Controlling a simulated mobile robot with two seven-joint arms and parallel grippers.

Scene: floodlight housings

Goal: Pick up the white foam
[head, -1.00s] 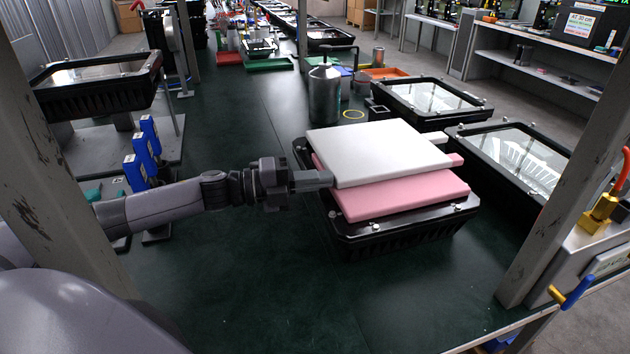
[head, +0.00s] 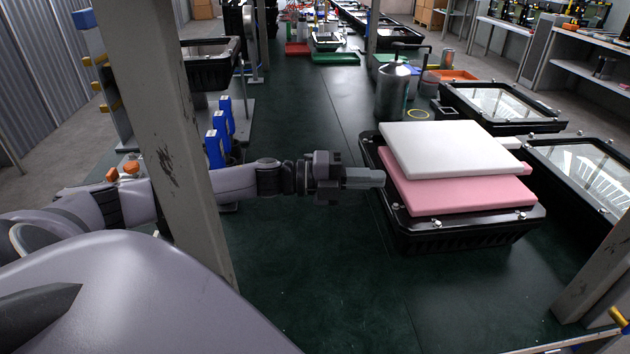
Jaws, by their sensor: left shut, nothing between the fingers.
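The white foam (head: 448,148) is a flat slab on top of a stack in the head view, right of centre. A pink foam slab (head: 465,194) lies under it and sticks out at the front. Both rest on a black floodlight housing (head: 470,228) on the dark green bench. My left gripper (head: 378,177) is shut and empty. Its tips are at the left edge of the stack, near the slabs' left side; I cannot tell if they touch. My right gripper is not in view.
Framed housings (head: 502,103) and (head: 585,170) stand behind and right of the stack. A metal canister (head: 392,92) stands behind it. Grey posts (head: 170,140) and (head: 598,265) rise at left and right. Blue clamps (head: 219,132) stand at left. The green bench in front is clear.

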